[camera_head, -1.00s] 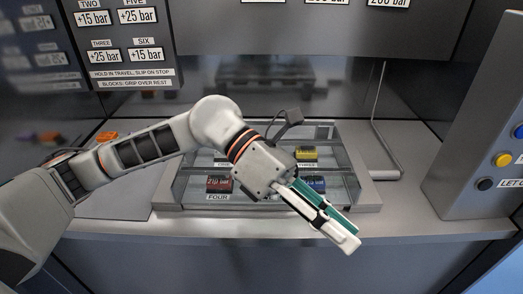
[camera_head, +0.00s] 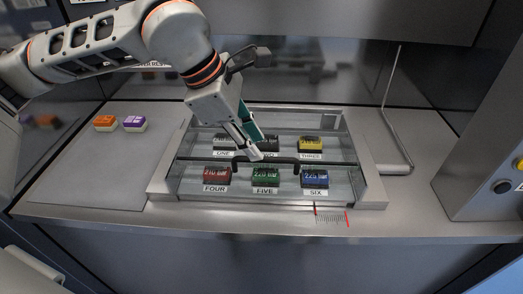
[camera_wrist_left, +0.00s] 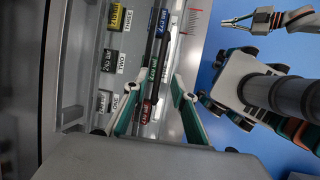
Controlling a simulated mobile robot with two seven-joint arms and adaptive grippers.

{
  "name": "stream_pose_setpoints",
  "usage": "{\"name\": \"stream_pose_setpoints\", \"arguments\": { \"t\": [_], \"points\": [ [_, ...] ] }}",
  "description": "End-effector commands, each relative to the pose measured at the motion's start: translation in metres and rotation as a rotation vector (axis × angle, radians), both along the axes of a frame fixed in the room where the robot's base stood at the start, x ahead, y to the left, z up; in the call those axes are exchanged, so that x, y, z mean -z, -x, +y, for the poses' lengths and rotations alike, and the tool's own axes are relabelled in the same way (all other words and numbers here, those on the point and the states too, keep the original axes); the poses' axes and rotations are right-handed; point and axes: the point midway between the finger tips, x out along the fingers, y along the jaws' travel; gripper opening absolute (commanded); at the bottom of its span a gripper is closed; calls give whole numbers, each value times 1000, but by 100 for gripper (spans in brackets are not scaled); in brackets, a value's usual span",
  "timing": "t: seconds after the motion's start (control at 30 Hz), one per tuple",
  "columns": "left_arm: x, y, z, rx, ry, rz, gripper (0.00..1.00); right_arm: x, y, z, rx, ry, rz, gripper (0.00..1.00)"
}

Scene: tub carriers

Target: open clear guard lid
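The clear guard lid (camera_head: 215,151) lies shut over a grey framed tray of labelled blocks. Its dark bar handle (camera_head: 280,161) runs across the middle and also shows in the left wrist view (camera_wrist_left: 157,45). My left gripper (camera_head: 255,148) is above the lid by the left part of the handle. In the left wrist view its two fingers (camera_wrist_left: 155,98) are spread, with the handle between and beyond them; I see no grip on it. My right gripper (camera_wrist_left: 236,21) shows small at the upper right of the left wrist view, fingers apart and empty.
Under the lid are several blocks, among them a red one (camera_head: 217,176), a green one (camera_head: 265,177) and a blue one (camera_head: 315,178). Orange (camera_head: 105,122) and purple (camera_head: 135,123) blocks stand on the left plate. A bent metal rod (camera_head: 386,120) and a button console (camera_head: 490,150) are at right.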

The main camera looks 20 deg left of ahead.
Motion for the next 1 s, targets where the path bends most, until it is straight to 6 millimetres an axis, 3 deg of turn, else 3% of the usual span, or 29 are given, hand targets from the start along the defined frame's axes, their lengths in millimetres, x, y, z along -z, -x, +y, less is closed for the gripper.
{"name": "stream_pose_setpoints", "arguments": {
  "t": [0.1, 0.3, 0.63, 0.67, 0.77, 1.0],
  "points": [
    [18, -4, -7, 3, 0, 3, 26, 0, 0, 0, 0, 0, 0, 0],
    [36, -11, -13, 1, 1, 2, 26, 0, 0, 0, -1, 1, 0, 0],
    [40, -12, -15, 2, 2, 0, 26, 0, 0, 0, -1, 1, 0, 0],
    [40, -12, -15, 2, 2, 0, 24, 0, 0, 0, -1, 1, 0, 0],
    [40, -12, -15, 2, 2, 0, 0, 0, 0, 0, -1, 1, 0, 0],
    [38, -12, -15, 1, 3, 3, 0, -1, 0, 0, -1, 0, -1, 0]
  ]
}}
